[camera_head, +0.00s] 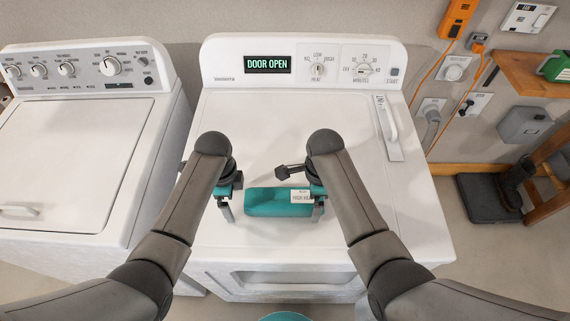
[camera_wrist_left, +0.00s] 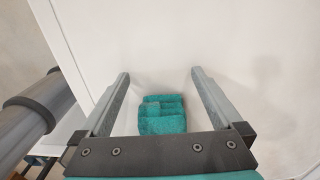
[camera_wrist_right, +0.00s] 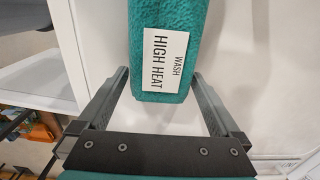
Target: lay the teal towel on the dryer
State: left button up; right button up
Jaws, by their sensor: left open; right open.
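The teal towel (camera_head: 270,202) is a folded, elongated bundle lying on the white top of the dryer (camera_head: 350,130). A white tag (camera_wrist_right: 164,58) on its right end reads "WASH HIGH HEAT". My left gripper (camera_head: 229,210) is open by the towel's left end. In the left wrist view, the folded end of the towel (camera_wrist_left: 162,116) shows between the fingers. My right gripper (camera_head: 318,210) is open at the tagged end. In the right wrist view, the towel (camera_wrist_right: 165,25) reaches in between the spread fingers. The dryer's display (camera_head: 269,64) reads "DOOR OPEN".
A white washer (camera_head: 75,150) stands left of the dryer. The dryer's raised control panel (camera_head: 335,60) borders its top at the back. A wooden shelf (camera_head: 525,75) and wall outlets are at the right. The dryer top behind the towel is clear.

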notch_tip(320, 180, up, 12)
jog(key=shift+f, duration=0.15)
dwell(0.3)
